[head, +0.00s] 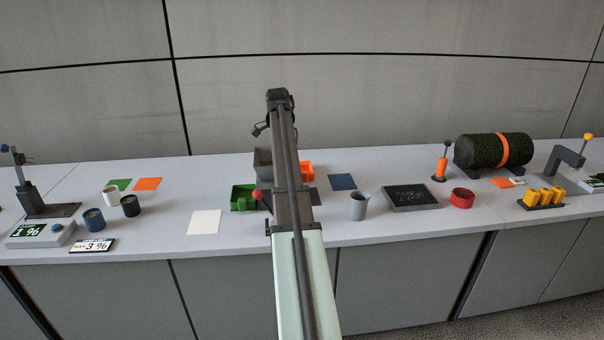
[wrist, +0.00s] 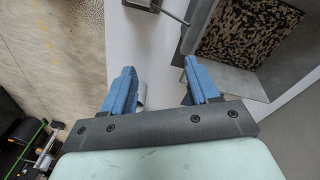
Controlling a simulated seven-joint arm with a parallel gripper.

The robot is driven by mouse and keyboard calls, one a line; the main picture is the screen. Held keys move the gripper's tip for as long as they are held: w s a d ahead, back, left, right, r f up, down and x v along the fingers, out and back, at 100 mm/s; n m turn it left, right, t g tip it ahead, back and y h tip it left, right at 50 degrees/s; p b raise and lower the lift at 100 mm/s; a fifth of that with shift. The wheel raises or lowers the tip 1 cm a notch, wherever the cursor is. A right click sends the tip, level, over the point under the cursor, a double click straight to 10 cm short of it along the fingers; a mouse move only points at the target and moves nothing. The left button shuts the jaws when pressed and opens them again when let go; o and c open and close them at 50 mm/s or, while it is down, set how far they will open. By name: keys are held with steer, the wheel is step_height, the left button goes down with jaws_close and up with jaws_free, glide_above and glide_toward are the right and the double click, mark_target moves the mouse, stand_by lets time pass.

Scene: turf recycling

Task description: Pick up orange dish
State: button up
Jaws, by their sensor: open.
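An orange container (head: 307,170), which looks like the orange dish, stands on the counter near the middle in the head view. My arm hides much of it, so its full shape does not show. In the wrist view my gripper (wrist: 158,72) is open, with two blue fingers spread apart. A pale rounded object (wrist: 142,94) partly shows beyond and between the fingers, apparently not held. I cannot make out the orange dish in the wrist view. The gripper's fingers cannot be made out in the head view.
A green bin (head: 243,198) and a grey box (head: 263,163) stand left of the dish. A grey jug (head: 358,206), black board (head: 411,197) and red bowl (head: 462,198) stand right. In the wrist view, a grey tray with speckled filling (wrist: 242,40) lies upper right.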

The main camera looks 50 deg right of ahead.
steer(key=s+d+r+m+g+h, duration=0.1)
steer(key=s+d+r+m+g, duration=0.2)
steer(key=s+d, duration=0.55)
steer(key=s+d+r+m+g+h, duration=0.15)
steer(key=s+d+r+m, duration=0.35)
steer(key=d, duration=0.7)
steer(key=n+t+y, duration=0.3)
steer(key=t, duration=0.3)
glide_above(304, 172)
step_height(304, 172, down, 12)
step_height(304, 172, down, 14)
steer(key=shift+w+d+r, duration=0.1)
steer(key=shift+d+r, duration=0.05)
steer(key=shift+r, duration=0.1)
jaws_close()
